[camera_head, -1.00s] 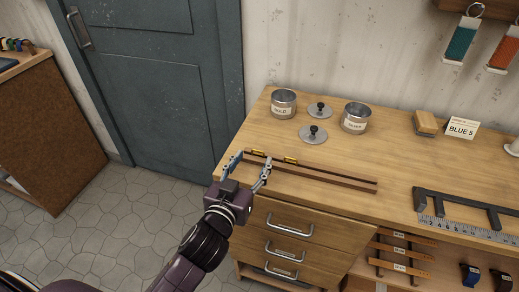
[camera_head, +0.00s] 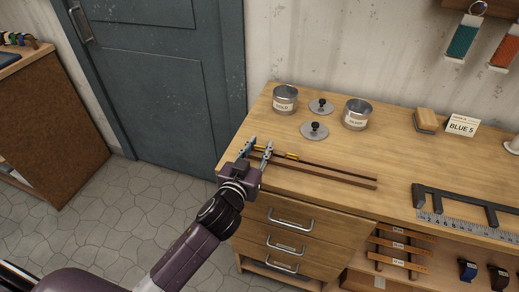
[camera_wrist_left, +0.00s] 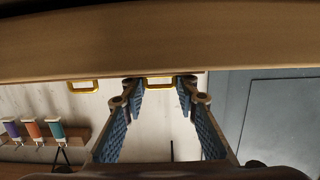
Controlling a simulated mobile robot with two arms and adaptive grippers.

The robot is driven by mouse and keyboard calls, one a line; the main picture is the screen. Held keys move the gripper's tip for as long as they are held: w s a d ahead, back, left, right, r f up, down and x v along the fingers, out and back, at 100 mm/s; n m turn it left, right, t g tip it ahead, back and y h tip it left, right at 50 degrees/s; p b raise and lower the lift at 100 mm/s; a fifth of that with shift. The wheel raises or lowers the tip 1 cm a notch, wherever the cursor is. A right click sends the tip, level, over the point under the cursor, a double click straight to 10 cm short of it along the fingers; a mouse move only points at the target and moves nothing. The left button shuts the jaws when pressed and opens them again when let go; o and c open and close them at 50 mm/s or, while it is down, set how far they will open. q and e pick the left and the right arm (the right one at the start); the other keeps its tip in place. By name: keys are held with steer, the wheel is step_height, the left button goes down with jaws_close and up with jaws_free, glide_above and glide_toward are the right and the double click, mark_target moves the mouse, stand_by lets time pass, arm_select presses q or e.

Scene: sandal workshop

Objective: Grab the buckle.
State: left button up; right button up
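Two thin brown leather strips (camera_head: 325,172) lie on the wooden workbench, near its front left edge. A gold buckle (camera_head: 292,156) shows on the back strip in the head view; a gold buckle also shows at the left in the left wrist view (camera_wrist_left: 83,87). Another gold buckle (camera_wrist_left: 159,85) is between the fingertips of my left gripper (camera_head: 259,147) in the left wrist view. The left fingers are open, one on each side of that buckle, with small gaps visible. In the head view the fingers partly hide it. My right gripper is not in view.
Two labelled tins (camera_head: 285,99) (camera_head: 357,114) and two knobbed lids (camera_head: 314,130) (camera_head: 321,106) stand behind the strips. A dark metal frame (camera_head: 470,203) with a ruler lies to the right. Drawers (camera_head: 290,218) are below the bench front.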

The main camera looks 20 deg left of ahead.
arm_select(q)
steer(key=shift+c, duration=0.5)
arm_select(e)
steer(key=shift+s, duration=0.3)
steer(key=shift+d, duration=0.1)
